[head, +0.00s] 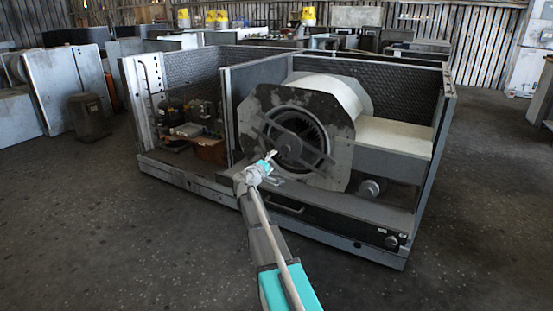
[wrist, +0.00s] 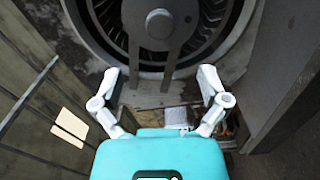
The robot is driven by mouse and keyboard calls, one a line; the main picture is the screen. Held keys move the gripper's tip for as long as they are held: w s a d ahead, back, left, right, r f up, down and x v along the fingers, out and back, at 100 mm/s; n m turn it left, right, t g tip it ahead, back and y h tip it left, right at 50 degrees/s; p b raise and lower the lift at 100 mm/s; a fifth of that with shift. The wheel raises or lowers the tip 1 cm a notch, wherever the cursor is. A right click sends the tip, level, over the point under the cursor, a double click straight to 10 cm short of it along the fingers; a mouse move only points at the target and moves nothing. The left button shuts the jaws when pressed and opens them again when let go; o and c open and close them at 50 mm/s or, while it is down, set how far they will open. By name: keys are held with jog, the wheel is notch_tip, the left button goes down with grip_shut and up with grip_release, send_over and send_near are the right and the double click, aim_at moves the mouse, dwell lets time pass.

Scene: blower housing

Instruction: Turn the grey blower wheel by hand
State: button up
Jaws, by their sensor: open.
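The grey blower wheel (head: 311,133) sits inside the round opening of the blower housing (head: 341,121), with a flat bracket and a central hub across its front. In the wrist view the finned wheel (wrist: 209,22) fills the top middle, with the round hub (wrist: 159,23) at its centre. My gripper (head: 271,156) is in front of the lower left of the opening in the head view. In the wrist view my gripper (wrist: 160,82) has its two fingers spread wide and nothing between them. The fingertips appear short of the wheel; contact cannot be told.
The housing stands in an open metal cabinet (head: 184,178); its left bay holds wiring and electrical parts (head: 195,128). A pulley or motor end (head: 371,188) sits at the lower right. A divider panel (wrist: 283,75) stands close by. The floor in front is clear.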

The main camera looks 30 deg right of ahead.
jog(key=shift+s+a, duration=0.25)
jog(key=shift+a, duration=0.05)
jog(key=s+a+f+m+g+y+p, duration=0.1)
jog(key=s+a+f+g+y, duration=0.2)
jog(key=s+a, duration=0.7)
jog(key=s+a+f+m+g+y+p, duration=0.1)
jog(key=s+a+f+g+y+p, duration=0.1)
jog(key=s+a+f+y, duration=0.4)
jog(key=s+a+f+m+g+y+p, duration=0.2)
jog(key=s+a+f+g+y, duration=0.2)
jog(key=s+a, duration=1)
jog(key=shift+s+a+f+y, duration=0.15)
jog(key=shift+s+y, duration=0.2)
jog(key=shift+y, duration=0.25)
jog(key=shift+s+a+f+y, duration=0.15)
jog(key=shift+s+y, duration=0.2)
jog(key=shift+y, duration=0.25)
